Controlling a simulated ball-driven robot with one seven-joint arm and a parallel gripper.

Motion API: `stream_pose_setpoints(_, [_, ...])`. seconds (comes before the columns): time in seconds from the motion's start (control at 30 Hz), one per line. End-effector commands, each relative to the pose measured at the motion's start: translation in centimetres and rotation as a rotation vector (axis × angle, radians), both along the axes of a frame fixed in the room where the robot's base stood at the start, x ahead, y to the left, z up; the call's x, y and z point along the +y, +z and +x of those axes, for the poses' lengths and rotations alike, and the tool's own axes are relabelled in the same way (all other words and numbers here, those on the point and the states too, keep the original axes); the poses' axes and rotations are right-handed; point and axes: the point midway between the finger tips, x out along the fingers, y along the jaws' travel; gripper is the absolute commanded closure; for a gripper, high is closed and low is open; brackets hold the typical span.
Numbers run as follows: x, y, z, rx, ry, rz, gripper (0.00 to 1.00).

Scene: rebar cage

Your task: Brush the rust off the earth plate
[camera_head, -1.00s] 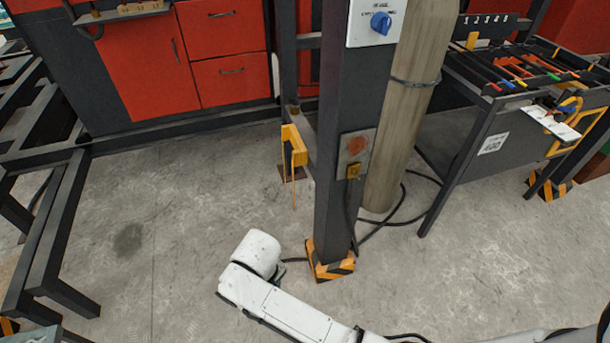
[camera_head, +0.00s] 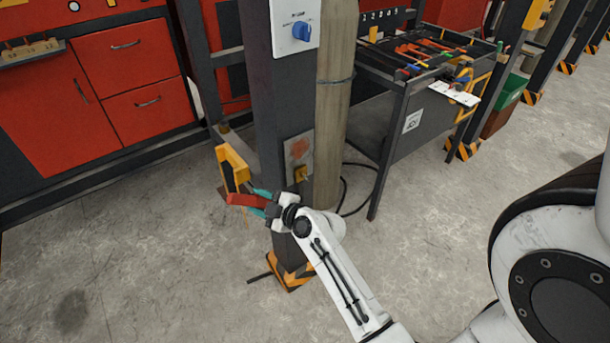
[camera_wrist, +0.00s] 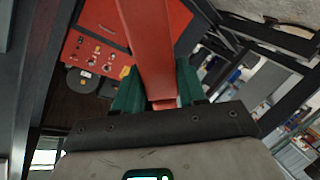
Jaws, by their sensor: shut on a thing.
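The earth plate (camera_head: 299,149) is a grey plate on the dark column, with a reddish-brown rust patch in its middle. A yellow clamp (camera_head: 300,174) sits at its lower edge. My gripper (camera_head: 262,202) has teal fingers and is shut on a red bar-like tool (camera_head: 243,200), probably the brush; no bristles can be made out. It is in front of the column, below and left of the plate, apart from it. In the wrist view the red tool (camera_wrist: 148,45) runs up from between my teal fingers (camera_wrist: 157,92).
A yellow bracket (camera_head: 232,167) stands out left of the column (camera_head: 262,90), close behind the red tool. A wooden-coloured cylinder (camera_head: 334,110) stands right of the plate. A tool table (camera_head: 410,85) is at the right. Red cabinets (camera_head: 90,90) stand at the left; the floor is clear.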

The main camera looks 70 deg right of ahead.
Motion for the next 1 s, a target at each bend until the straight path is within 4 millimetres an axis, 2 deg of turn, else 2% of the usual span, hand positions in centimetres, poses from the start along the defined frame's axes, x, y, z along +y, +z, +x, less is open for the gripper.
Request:
stream_pose_setpoints(0.03, [-2.2,0.8,-1.6,-0.046,-0.052,-0.011,0.84])
stream_pose_setpoints(0.2, [-7.1,2.7,-5.7,-0.154,-0.198,-0.054,0.84])
stream_pose_setpoints(0.4, [-9.7,3.7,-8.5,-0.202,-0.295,-0.082,0.84])
stream_pose_setpoints(0.57, [-10.3,4.0,-8.4,-0.209,-0.309,-0.087,0.84])
stream_pose_setpoints(1.0, [-12.4,4.0,-4.8,-0.209,-0.306,-0.086,0.84])
